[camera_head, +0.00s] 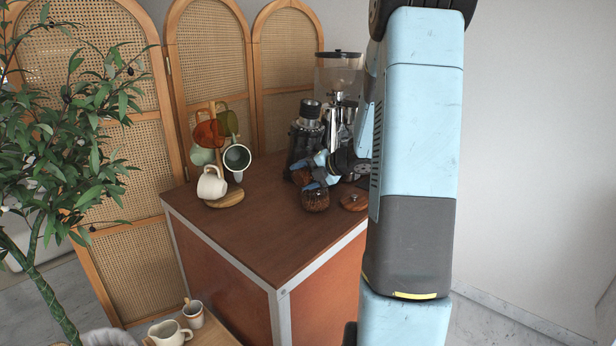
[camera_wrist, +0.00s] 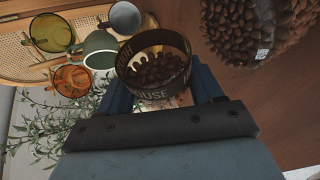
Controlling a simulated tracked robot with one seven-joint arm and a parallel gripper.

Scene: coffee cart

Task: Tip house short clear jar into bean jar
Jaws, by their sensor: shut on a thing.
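My gripper (camera_wrist: 162,92) is shut on the house short clear jar (camera_wrist: 160,88), which has a dark band with the word HOUSE. Brown beans lie inside it, and its open mouth faces the wrist camera. In the head view my gripper (camera_head: 318,174) is above the cart top, with the held jar (camera_head: 301,177) small and dark between its blue fingers. The bean jar (camera_head: 315,200) stands on the cart just below my gripper. It also shows in the wrist view (camera_wrist: 262,30), clear and full of beans, apart from the held jar.
A round wooden lid (camera_head: 353,202) lies right of the bean jar. A grinder (camera_head: 338,75) and dark equipment (camera_head: 304,130) stand behind. A mug tree (camera_head: 226,196) with several cups is at the left. The cart's front top (camera_head: 270,240) is clear.

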